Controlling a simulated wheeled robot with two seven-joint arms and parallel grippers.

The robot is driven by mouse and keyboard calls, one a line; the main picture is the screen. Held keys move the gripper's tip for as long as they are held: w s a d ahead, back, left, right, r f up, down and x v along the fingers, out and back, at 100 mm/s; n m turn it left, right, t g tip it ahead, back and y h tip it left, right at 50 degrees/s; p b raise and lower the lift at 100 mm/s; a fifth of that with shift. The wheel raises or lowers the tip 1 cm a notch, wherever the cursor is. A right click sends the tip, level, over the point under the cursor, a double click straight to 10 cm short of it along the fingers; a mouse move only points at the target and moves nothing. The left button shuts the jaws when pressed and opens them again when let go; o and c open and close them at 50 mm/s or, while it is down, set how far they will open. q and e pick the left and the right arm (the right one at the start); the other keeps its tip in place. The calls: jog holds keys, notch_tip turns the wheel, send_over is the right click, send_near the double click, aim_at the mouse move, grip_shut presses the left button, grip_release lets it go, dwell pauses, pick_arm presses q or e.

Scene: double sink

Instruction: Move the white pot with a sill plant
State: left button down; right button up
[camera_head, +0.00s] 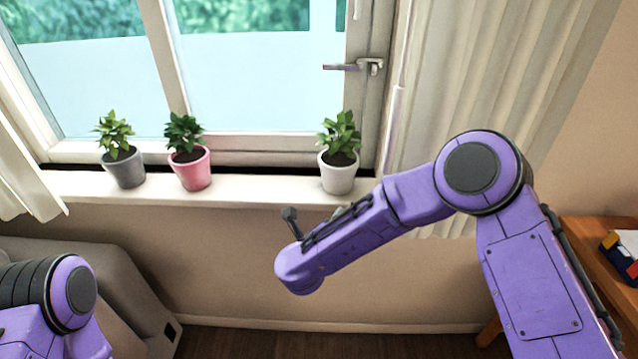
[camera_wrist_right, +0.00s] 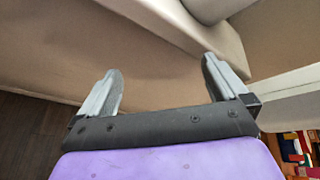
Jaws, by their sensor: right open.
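The white pot with a green plant (camera_head: 338,172) stands upright at the right part of the window sill (camera_head: 255,190) in the head view. My right arm reaches in from the right, its wrist in front of and below the sill, a little left of the white pot. My right gripper's fingers show in the right wrist view (camera_wrist_right: 162,70); they are wide apart with nothing between them. The fingers cannot be made out in the head view.
A pink pot (camera_head: 194,172) and a grey pot (camera_head: 124,168) with plants stand on the sill's left part. The sill between the pink and white pots is clear. A curtain (camera_head: 490,80) hangs at the right. A grey sofa (camera_head: 110,280) and a wooden table (camera_head: 590,255) stand below.

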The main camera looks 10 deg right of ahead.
aim_at(331, 183)
notch_tip(331, 183, up, 10)
jog(key=w+m+g+h, duration=0.1)
jog(key=w+m+h, duration=0.1)
jog(key=m, duration=1)
jog(key=shift+w+a, duration=0.3)
jog(key=shift+f, duration=0.1)
jog(key=p+x, duration=0.4)
jog(key=x, duration=0.5)
jog(key=shift+w+d+f, duration=0.1)
jog(key=shift+w+d, duration=0.05)
jog(key=shift+d, duration=0.05)
jog(key=shift+w+d+f, duration=0.25)
jog(key=shift+w+f, duration=0.05)
jog(key=shift+w, duration=0.05)
jog(key=shift+c, duration=0.3)
